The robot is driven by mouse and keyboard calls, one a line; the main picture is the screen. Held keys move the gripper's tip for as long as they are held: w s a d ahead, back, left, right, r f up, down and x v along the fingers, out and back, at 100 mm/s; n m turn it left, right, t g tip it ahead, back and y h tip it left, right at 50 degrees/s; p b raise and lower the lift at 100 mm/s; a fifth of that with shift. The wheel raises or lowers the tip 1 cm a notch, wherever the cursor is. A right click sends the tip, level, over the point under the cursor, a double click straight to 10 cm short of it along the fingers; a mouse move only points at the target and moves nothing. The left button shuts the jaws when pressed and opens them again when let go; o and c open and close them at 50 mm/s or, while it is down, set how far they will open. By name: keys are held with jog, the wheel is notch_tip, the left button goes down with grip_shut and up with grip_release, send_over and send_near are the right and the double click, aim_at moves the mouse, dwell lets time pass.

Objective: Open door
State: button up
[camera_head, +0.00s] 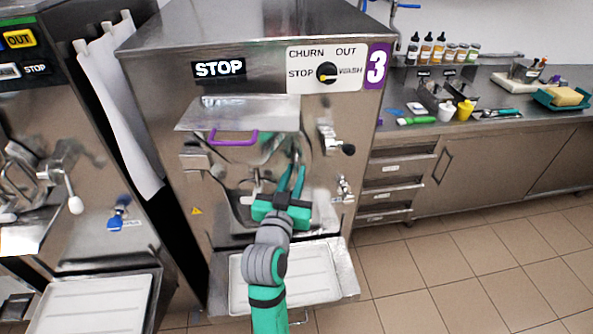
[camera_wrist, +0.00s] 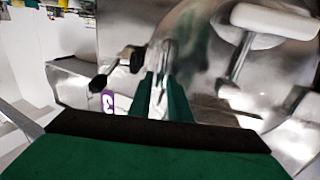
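The batch freezer marked 3 stands in the middle of the head view. Its metal front door (camera_head: 268,152) appears closed beneath a steel shelf and a purple-edged opening (camera_head: 233,138). A latch with a black knob (camera_head: 348,149) sits right of the door; a black knob also shows in the wrist view (camera_wrist: 98,83). My gripper (camera_head: 292,172) is in front of the door's lower part, its teal fingers slightly apart. In the wrist view, the fingertips (camera_wrist: 163,80) are close to a shiny metal piece (camera_wrist: 167,55); contact is unclear. A white-ended handle (camera_wrist: 272,20) lies right of them.
A white tray (camera_head: 250,284) rests on the steel shelf below the door, under my arm. Another freezer (camera_head: 75,150) stands close on the left. A counter (camera_head: 500,110) with bottles and tools is at the right. The tiled floor (camera_head: 450,275) at right is clear.

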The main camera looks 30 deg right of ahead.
jog(key=shift+x, duration=0.8)
jog(key=shift+c, duration=0.3)
grip_shut()
jog(key=shift+s, duration=0.15)
